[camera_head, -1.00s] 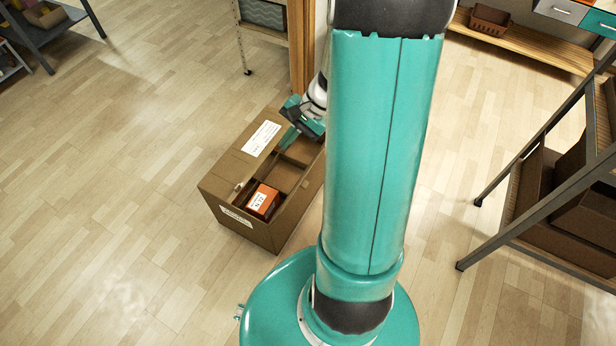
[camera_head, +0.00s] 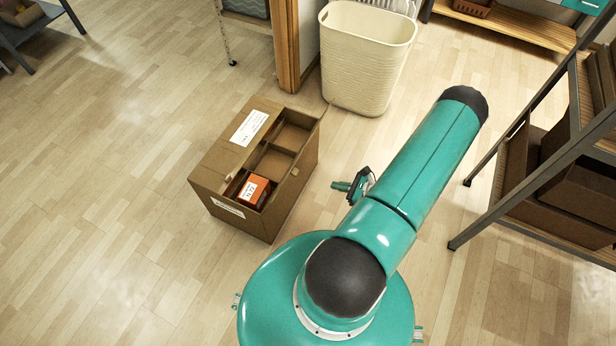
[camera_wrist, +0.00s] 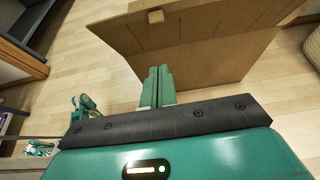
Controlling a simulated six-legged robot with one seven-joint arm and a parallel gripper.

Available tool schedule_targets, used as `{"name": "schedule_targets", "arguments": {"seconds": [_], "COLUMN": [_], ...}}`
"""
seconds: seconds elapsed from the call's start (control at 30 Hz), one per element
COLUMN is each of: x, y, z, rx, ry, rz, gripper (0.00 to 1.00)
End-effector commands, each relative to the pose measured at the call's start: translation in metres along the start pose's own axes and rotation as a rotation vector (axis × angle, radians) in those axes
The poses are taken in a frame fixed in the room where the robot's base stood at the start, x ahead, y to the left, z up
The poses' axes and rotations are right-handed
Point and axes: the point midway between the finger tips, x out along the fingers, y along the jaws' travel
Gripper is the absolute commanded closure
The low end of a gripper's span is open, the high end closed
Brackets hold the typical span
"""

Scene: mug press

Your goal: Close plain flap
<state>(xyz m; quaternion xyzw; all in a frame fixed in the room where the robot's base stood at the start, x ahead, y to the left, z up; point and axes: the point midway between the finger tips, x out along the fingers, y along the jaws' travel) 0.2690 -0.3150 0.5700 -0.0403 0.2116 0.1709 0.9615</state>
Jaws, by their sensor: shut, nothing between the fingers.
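A brown cardboard box (camera_head: 228,208) stands on the floor left of my arm. Its flap with a white label (camera_head: 240,130) lies over the left part of the top. The right part is open, showing compartments and an orange box (camera_head: 255,190) in the nearest one. In the wrist view, a plain cardboard flap (camera_wrist: 215,25) flares out from the box's side wall (camera_wrist: 215,65), so it looks open; in the head view it is hard to tell from the right side. My gripper (camera_head: 338,186) is shut and empty, right of the box. Its fingers (camera_wrist: 158,70) point toward the cardboard.
A cream basket (camera_head: 365,65) stands behind the box, near a wooden post (camera_head: 285,45). A dark metal shelf (camera_head: 545,165) with brown boxes is on the right. The floor (camera_head: 110,200) left of the box is clear.

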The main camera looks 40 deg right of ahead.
Motion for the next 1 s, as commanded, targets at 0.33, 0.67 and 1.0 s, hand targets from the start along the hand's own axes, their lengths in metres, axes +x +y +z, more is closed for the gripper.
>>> {"name": "schedule_targets", "arguments": {"seconds": [0.33, 0.67, 1.0], "x": [0.041, 0.105, 0.128], "y": [0.001, 0.000, -0.001], "z": [-0.003, -0.001, 0.025], "rx": [0.010, 0.009, 0.009], "ry": [-0.004, -0.002, -0.002], "rz": [-0.005, -0.006, -0.008], "gripper": [1.00, 1.00, 1.00]}}
